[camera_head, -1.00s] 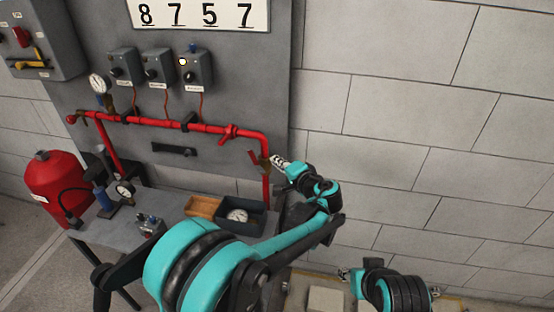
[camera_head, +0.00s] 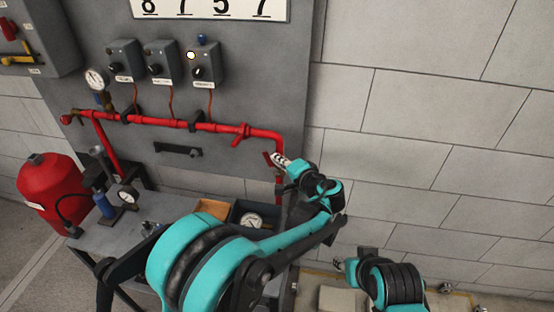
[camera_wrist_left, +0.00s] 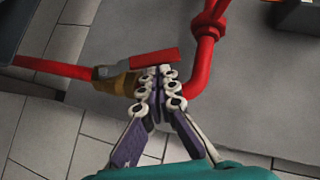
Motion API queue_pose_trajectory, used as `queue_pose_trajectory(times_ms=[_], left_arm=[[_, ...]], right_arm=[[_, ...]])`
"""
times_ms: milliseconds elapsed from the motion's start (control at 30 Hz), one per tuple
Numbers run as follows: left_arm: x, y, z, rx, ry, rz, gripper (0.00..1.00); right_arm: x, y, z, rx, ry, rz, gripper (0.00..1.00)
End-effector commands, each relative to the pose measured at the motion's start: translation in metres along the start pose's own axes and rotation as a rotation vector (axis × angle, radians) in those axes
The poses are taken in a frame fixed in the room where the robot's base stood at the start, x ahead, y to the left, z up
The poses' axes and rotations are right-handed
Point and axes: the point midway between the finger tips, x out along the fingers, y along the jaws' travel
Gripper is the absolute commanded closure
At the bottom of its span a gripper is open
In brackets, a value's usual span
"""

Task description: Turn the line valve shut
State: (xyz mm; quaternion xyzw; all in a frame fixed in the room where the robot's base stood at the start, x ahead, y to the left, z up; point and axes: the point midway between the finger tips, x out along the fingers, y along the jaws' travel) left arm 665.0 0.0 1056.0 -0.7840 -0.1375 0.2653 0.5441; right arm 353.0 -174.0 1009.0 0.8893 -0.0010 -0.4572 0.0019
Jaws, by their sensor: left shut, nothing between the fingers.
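The line valve has a red lever (camera_head: 267,158) and sits on the downward red pipe at the right of the panel. In the left wrist view its red lever (camera_wrist_left: 148,61) lies nearly level above its brass body (camera_wrist_left: 118,84). My left gripper (camera_head: 277,159) is at the valve, in front of the pipe, and partly hides it. In the left wrist view its fingertips (camera_wrist_left: 160,78) are together and empty, close against the lever's lower side; I cannot tell whether they touch. My right gripper (camera_head: 341,265) is low at right, away from the valve; its fingers are too small to read.
A second red fitting (camera_head: 241,135) is on the horizontal red pipe (camera_head: 160,121). Grey control boxes (camera_head: 204,65) hang above. The wall at right is clear.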

Motion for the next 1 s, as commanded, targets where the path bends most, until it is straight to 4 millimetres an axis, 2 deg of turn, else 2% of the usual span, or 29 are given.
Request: queue_pose_trajectory(times_ms=[667, 1000], left_arm=[[0.007, -0.006, 0.007, -0.085, -0.001, 0.084, 1.00], [0.018, -0.013, 0.019, -0.220, -0.003, 0.216, 1.00]], right_arm=[[-0.010, 0.000, -0.008, 0.000, 0.000, 0.000, 0.60], [-0.026, 0.000, -0.018, 0.000, 0.000, 0.000, 0.60]])
